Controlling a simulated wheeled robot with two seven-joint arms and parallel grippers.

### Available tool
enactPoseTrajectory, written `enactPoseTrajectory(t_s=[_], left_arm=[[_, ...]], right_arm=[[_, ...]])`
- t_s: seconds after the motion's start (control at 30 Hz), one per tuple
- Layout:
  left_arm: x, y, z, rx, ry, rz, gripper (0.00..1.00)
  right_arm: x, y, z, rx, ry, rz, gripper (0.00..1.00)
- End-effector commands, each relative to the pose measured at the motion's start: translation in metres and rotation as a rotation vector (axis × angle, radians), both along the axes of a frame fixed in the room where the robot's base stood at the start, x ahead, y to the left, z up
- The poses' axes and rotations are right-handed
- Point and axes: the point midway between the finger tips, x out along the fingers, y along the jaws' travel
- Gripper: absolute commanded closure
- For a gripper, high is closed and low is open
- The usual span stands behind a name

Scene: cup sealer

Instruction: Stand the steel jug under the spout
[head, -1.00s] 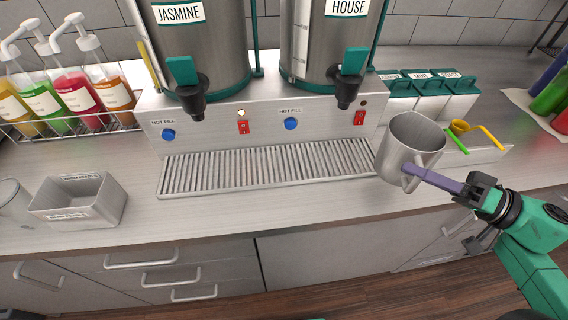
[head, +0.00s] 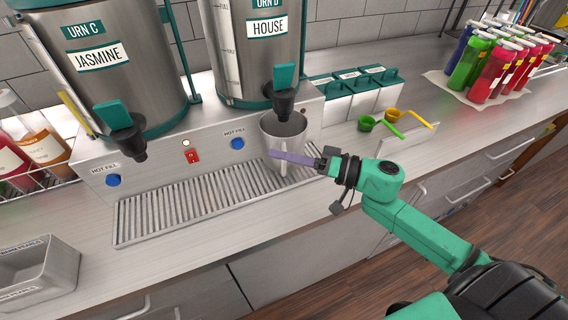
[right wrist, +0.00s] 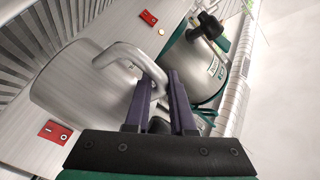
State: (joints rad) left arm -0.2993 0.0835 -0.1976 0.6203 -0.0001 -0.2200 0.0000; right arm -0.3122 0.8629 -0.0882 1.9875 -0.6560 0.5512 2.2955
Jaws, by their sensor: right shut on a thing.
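The steel jug (head: 284,132) is upright at the right end of the drip tray (head: 200,203), with its mouth just below the black spout (head: 283,103) of the HOUSE urn (head: 262,45). The spout overlaps the jug's rim in the head view. I cannot tell whether the jug's base touches the grille. My right gripper (head: 275,155) comes in from the right, its purple fingers shut on the jug's handle. The right wrist view shows the jug (right wrist: 80,92) on the left and the fingers (right wrist: 160,88) at its handle. My left gripper is not in view.
The JASMINE urn (head: 105,62) stands left, its spout (head: 122,130) over the tray. Lidded containers (head: 350,90) and yellow and green scoops (head: 390,117) lie to the right. Several bottles (head: 495,65) stand far right. A steel bin (head: 38,272) is at the front left.

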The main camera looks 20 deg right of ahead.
Motion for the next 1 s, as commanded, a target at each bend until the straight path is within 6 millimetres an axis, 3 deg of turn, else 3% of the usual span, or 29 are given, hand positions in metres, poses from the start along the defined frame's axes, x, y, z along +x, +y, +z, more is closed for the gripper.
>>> enactPoseTrajectory(t_s=[0.17,0.37,0.4,0.47,0.8,1.0], left_arm=[[0.000,-0.001,0.005,-0.002,0.000,0.001,0.50],[-0.001,-0.002,0.004,-0.003,0.002,0.000,0.50],[-0.001,-0.002,0.004,-0.003,0.002,0.000,0.50],[-0.001,-0.003,0.004,-0.004,0.002,0.000,0.50],[-0.001,-0.004,0.003,-0.005,0.002,-0.003,0.50],[-0.001,-0.004,-0.004,-0.006,0.001,-0.003,0.50]], right_arm=[[0.000,-0.001,-0.031,0.004,0.000,-0.002,1.00],[-0.001,0.000,-0.034,0.001,-0.002,0.001,1.00],[-0.001,0.000,-0.035,0.001,0.001,0.000,0.70],[-0.001,-0.001,-0.035,0.001,0.001,0.000,0.48],[-0.001,-0.002,-0.035,0.001,0.001,0.000,0.48],[-0.014,-0.017,-0.039,0.000,0.005,0.000,0.48]])
